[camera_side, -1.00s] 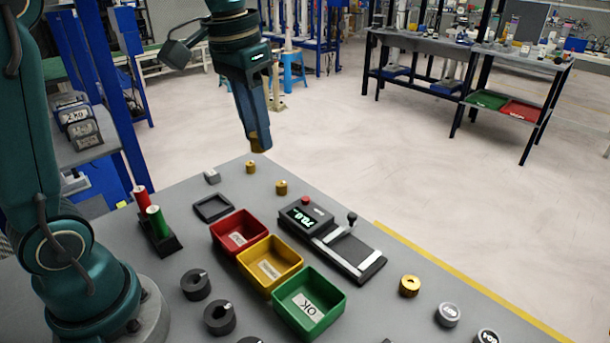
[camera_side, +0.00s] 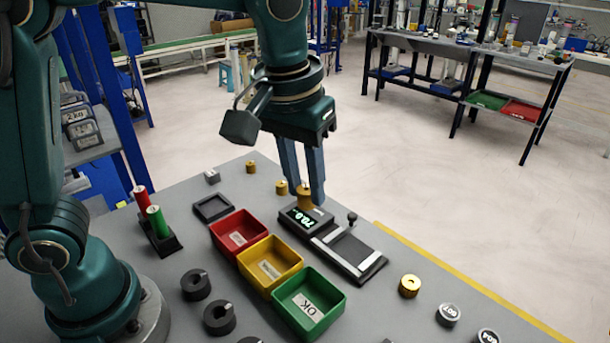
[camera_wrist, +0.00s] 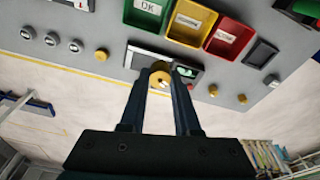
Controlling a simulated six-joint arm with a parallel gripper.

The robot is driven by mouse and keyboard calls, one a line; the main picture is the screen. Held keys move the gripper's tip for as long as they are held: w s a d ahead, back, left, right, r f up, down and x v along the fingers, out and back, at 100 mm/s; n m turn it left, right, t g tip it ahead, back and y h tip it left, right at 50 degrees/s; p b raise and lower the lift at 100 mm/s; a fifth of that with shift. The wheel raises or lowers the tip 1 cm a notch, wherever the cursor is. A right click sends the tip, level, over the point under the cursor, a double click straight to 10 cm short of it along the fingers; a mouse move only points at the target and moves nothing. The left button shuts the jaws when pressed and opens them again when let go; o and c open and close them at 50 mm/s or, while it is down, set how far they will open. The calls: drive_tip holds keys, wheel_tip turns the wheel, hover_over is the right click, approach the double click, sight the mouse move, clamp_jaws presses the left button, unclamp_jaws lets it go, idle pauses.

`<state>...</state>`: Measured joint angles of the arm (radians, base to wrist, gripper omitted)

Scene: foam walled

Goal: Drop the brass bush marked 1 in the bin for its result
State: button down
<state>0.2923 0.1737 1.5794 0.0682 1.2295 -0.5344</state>
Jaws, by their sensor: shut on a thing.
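My gripper (camera_side: 306,200) is shut on a brass bush (camera_side: 306,196), held above the back end of the gauge. The bush also shows between my fingers in the wrist view (camera_wrist: 160,79); its marking is too small to read. The gauge (camera_side: 345,252) has a lit display (camera_side: 299,218) that seems to read 70.0. Three bins stand in a row left of the gauge: a red bin (camera_side: 226,228), a yellow bin (camera_side: 297,258) and a green bin (camera_side: 338,297). The green bin's label reads OK; the other labels are too small to read.
Other brass bushes stand at the back (camera_side: 251,167), behind the gauge (camera_side: 281,187) and at the right (camera_side: 410,286). Dark rings (camera_side: 196,285) lie left of the bins. A holder (camera_side: 160,238) carries red and green cylinders. A black square frame (camera_side: 213,208) lies behind the red bin.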

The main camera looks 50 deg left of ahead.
drive_tip(key=s+d+f+m, duration=0.2)
drive_tip(key=s+d+m, duration=0.15)
drive_tip(key=d, duration=0.25)
drive_tip(key=shift+n, duration=0.45)
drive_tip(key=shift+s+d+f, duration=0.1)
drive_tip(key=shift+f, duration=1.25)
drive_tip(key=shift+s+d+f, duration=0.1)
drive_tip(key=shift+f, duration=1.25)
drive_tip(key=c, duration=0.5)
unclamp_jaws()
drive_tip(key=shift+w, duration=0.1)
drive_tip(key=shift+c, duration=0.2)
drive_tip(key=shift+s+r, duration=0.2)
drive_tip(key=shift+r, duration=1.1)
drive_tip(key=shift+s+r, duration=0.2)
drive_tip(key=shift+r, duration=1.05)
